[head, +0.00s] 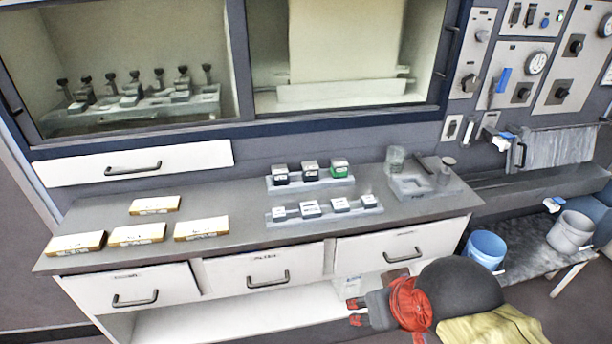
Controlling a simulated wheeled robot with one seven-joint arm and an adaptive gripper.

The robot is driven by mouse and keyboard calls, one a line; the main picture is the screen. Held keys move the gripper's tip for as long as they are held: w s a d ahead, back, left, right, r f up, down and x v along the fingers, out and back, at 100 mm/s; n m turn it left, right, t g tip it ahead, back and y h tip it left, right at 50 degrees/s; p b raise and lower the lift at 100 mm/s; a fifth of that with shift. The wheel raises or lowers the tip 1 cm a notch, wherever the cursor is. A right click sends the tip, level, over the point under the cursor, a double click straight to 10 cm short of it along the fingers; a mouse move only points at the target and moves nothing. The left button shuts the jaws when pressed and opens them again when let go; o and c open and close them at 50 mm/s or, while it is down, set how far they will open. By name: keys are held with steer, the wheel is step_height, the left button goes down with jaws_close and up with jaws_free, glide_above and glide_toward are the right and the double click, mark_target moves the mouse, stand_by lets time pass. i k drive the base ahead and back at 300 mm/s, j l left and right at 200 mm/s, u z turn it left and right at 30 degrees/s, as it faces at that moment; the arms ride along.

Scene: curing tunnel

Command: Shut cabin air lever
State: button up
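A lever with a blue handle (503,79) is mounted on a grey wall panel (519,58) at the upper right, beside a round gauge (536,63). The handle stands close to upright, with a slight tilt. Its label is too small to read, so I cannot tell whether it is the cabin air lever. My gripper (355,312) is at the bottom centre, in front of the drawers, low and well away from the panel. Its two red-tipped fingers point left and are apart, with nothing seen between them.
A bench (235,232) with yellow-edged boxes (138,234) and racks of small jars (311,172) fills the middle. A glass-fronted cabinet (130,75) stands behind it. Below the panels are a sink-like trough (540,195), a blue bucket (485,248) and a grey bucket (570,232).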

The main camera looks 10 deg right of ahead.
mark_target(500, 88)
steer(key=z, duration=1.3)
